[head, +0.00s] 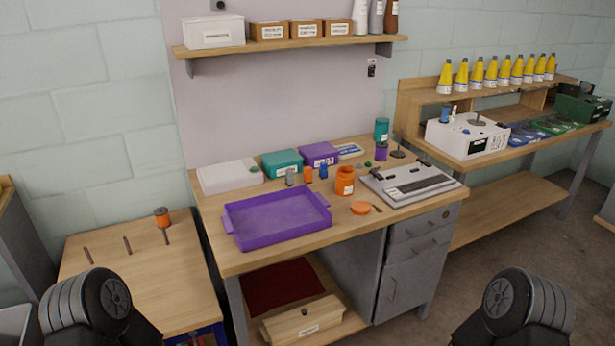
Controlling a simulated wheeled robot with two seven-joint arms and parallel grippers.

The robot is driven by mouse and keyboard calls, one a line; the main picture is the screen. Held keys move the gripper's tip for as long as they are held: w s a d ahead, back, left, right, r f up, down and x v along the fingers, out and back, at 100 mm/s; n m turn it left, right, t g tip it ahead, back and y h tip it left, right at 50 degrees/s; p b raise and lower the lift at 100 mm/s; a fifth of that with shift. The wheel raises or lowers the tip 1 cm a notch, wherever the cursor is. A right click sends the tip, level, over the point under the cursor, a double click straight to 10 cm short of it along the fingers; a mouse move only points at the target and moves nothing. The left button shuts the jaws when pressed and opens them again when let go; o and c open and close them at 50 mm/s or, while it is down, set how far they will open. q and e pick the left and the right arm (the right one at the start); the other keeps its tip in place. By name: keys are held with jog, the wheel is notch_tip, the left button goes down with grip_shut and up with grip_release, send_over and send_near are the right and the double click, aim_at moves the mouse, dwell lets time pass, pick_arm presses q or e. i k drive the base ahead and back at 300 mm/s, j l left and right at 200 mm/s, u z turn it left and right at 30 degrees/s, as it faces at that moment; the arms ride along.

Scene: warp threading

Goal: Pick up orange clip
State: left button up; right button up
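A small orange clip (308,174) stands upright on the wooden workbench (235,261), behind the purple tray. A grey clip (291,178) is at its left and a blue clip (323,170) at its right, both close to it. Too little detail shows to tell the clip's exact shape. Parts of my two arms show at the bottom left and bottom right corners, well apart from the clip. Neither gripper's fingers show.
A purple tray (277,219) lies in front of the clips. An open orange jar (345,181), its lid (361,208) and a grey loom-like device (411,183) are at the right. Teal (282,163) and purple (319,154) boxes stand behind. A low table (140,275) is at left.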

aim_at(308, 171)
jog(key=i+l, duration=0.15)
jog(key=l, duration=0.2)
jog(key=i+l, duration=0.15)
jog(key=l, duration=0.2)
jog(key=i+l, duration=0.15)
jog(key=l, duration=0.2)
jog(key=i+l+z, duration=0.1)
jog(key=l, duration=0.25)
jog(key=i+l, duration=0.25)
jog(key=l, duration=0.05)
